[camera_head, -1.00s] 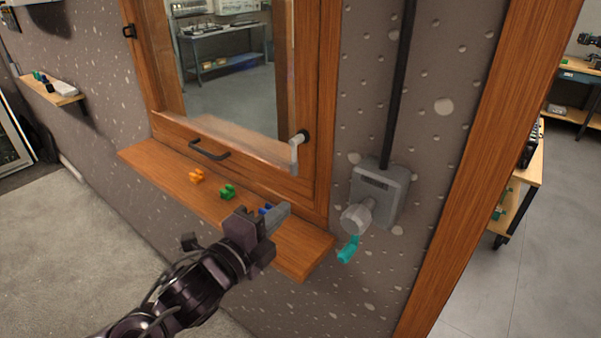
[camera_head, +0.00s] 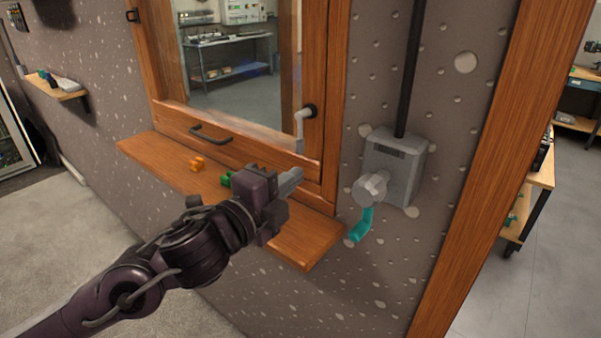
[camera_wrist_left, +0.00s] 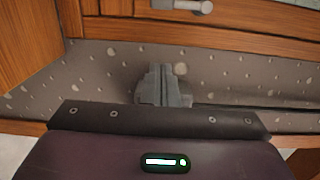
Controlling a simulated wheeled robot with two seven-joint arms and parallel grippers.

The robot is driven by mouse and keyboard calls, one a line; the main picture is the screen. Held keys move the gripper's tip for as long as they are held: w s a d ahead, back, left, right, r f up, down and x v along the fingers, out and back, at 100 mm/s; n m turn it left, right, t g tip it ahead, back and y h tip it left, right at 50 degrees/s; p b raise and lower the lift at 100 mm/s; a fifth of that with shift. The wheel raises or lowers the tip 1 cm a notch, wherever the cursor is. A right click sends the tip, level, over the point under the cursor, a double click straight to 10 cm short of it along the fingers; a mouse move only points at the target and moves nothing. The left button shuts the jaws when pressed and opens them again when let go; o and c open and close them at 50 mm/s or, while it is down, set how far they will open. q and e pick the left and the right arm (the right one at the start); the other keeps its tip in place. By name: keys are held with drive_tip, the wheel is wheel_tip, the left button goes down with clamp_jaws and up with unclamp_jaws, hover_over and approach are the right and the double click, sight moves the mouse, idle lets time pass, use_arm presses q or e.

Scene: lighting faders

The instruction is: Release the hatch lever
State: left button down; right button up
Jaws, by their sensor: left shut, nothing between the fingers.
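The hatch lever (camera_head: 302,128) is a light grey crank on a dark round mount, at the lower right of the wood-framed hatch (camera_head: 238,134). Its arm hangs down. It also seems to show at the top of the left wrist view (camera_wrist_left: 192,6). My left gripper (camera_head: 291,180) is shut and empty, above the wooden ledge and below the lever in the picture, apart from it. In the left wrist view its closed fingers (camera_wrist_left: 161,80) point at the speckled wall. My right gripper is not in view.
A wooden ledge (camera_head: 160,160) runs under the hatch. An orange piece (camera_head: 197,164) and a partly hidden green piece (camera_head: 225,180) lie on it. A dark handle (camera_head: 210,134) is on the hatch bottom. A grey wall box (camera_head: 398,160) with a teal plug piece (camera_head: 361,226) is to the right.

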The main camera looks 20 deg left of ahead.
sight(303, 132)
use_arm(q)
drive_tip(key=w+a+p, duration=0.1)
drive_tip(key=w+p, duration=0.3)
drive_tip(key=w, duration=0.5)
drive_tip(key=shift+p, duration=0.4)
drive_tip(key=shift+w, duration=0.1)
drive_tip(key=shift+a, duration=0.1)
drive_tip(key=shift+a+f+m+b, duration=0.1)
drive_tip(key=shift+a+m+b, duration=0.05)
drive_tip(key=shift+m+b, duration=0.35)
